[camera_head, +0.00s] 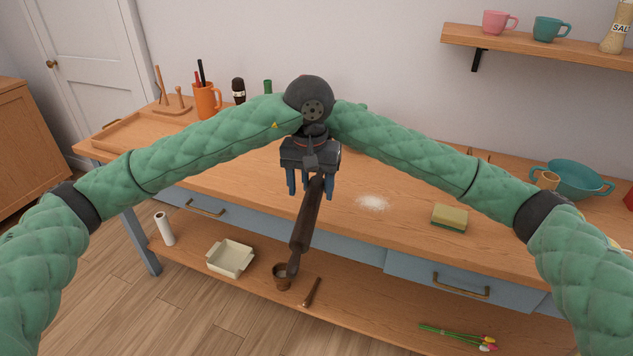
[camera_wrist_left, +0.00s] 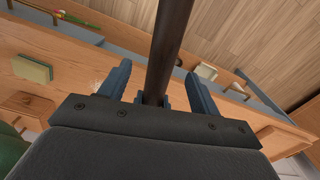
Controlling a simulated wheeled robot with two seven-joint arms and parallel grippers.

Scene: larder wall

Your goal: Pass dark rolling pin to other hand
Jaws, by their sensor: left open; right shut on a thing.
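The dark rolling pin (camera_head: 306,222) hangs at a slant in front of the worktop, its lower handle pointing down toward the low shelf. My left gripper (camera_head: 311,190) is open, with blue fingers on either side of the pin's upper end. In the left wrist view, the pin (camera_wrist_left: 171,38) passes between the spread fingers of my left gripper (camera_wrist_left: 158,70), with gaps at both sides. My right gripper is shut on the pin near its upper end; it is mostly hidden where the two arms meet in the head view.
The worktop (camera_head: 240,185) holds a sponge (camera_head: 450,218), white powder (camera_head: 373,202), a teal bowl (camera_head: 570,178) and an orange utensil pot (camera_head: 207,100). The low shelf below carries a cream dish (camera_head: 231,257) and a small brown pot (camera_head: 282,277). A wall shelf (camera_head: 540,52) is upper right.

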